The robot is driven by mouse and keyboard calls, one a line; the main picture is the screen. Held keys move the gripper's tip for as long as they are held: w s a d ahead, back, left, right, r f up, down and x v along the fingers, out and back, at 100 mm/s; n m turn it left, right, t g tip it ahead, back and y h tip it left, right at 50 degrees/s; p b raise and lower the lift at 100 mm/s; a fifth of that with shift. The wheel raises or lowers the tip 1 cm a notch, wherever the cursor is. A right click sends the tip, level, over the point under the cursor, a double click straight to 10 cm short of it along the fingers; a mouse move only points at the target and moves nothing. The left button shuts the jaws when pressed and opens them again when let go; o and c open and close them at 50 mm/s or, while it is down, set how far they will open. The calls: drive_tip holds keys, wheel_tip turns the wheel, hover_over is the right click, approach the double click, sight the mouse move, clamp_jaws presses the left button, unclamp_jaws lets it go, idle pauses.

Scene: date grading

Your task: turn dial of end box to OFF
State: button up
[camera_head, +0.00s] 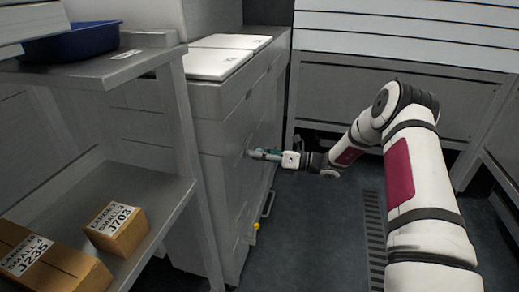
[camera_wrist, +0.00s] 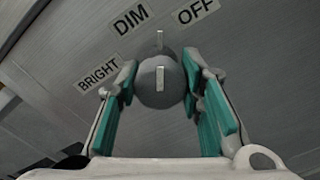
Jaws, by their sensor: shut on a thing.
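The dial (camera_wrist: 160,85) is a grey round knob with a pale pointer mark, on a grey metal panel in the wrist view. Labels BRIGHT (camera_wrist: 98,74), DIM (camera_wrist: 131,18) and OFF (camera_wrist: 198,10) are set around it from left to right. The pale mark points up in the picture, between DIM and OFF. My gripper (camera_wrist: 160,92) has its teal-padded fingers shut on the dial, one on each side. In the head view my gripper (camera_head: 262,154) reaches the side of the grey cabinet (camera_head: 215,110); the dial is hidden there.
A metal shelf (camera_head: 170,190) stands at the left with cardboard boxes (camera_head: 117,228) and a blue tray (camera_head: 75,42). White lids (camera_head: 215,64) lie on the cabinet top. A small yellow knob (camera_head: 256,226) is low on the cabinet. Dark floor (camera_head: 315,230) is clear below my arm.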

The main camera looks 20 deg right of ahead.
drive_tip(key=m+p, duration=0.1)
drive_tip(key=m, duration=0.4)
drive_tip(key=shift+d+p, duration=0.1)
drive_tip(key=shift+p, duration=0.3)
drive_tip(key=shift+m, duration=0.3)
drive_tip(key=o, duration=1.2)
drive_tip(key=v, duration=1.2)
